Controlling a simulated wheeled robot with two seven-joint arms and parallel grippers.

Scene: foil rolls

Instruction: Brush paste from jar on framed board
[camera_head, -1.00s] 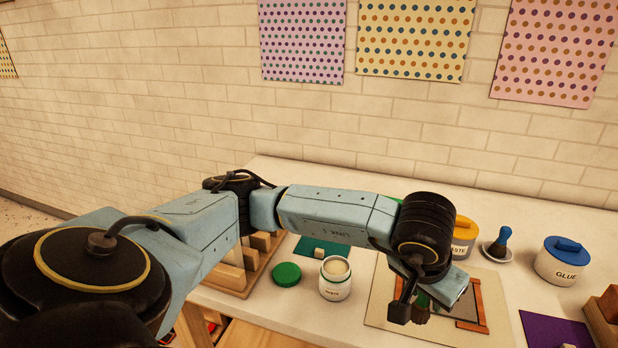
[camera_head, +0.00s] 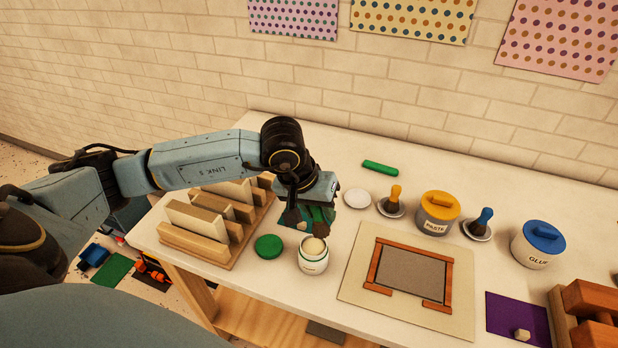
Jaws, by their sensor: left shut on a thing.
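The open white jar (camera_head: 313,262) of pale paste stands on the table, its green lid (camera_head: 268,246) lying to its left. The framed board (camera_head: 410,300) is a beige sheet to the right, with a brown frame around a grey panel; the frame has a gap along its near side. My left gripper (camera_head: 308,214) is above and just behind the jar, shut on a brush (camera_head: 321,227) with dark bristles. The gripper partly hides the brush, and I cannot tell whether its bristles touch the jar. My right gripper is not in view.
A yellow-lidded paste jar (camera_head: 437,214) and a blue-lidded glue jar (camera_head: 537,246) stand behind the board. Yellow (camera_head: 396,196) and blue (camera_head: 485,218) brushes rest in dishes; a white dish (camera_head: 357,198) is empty. A wooden rack (camera_head: 215,240) stands left, a purple mat (camera_head: 515,320) right.

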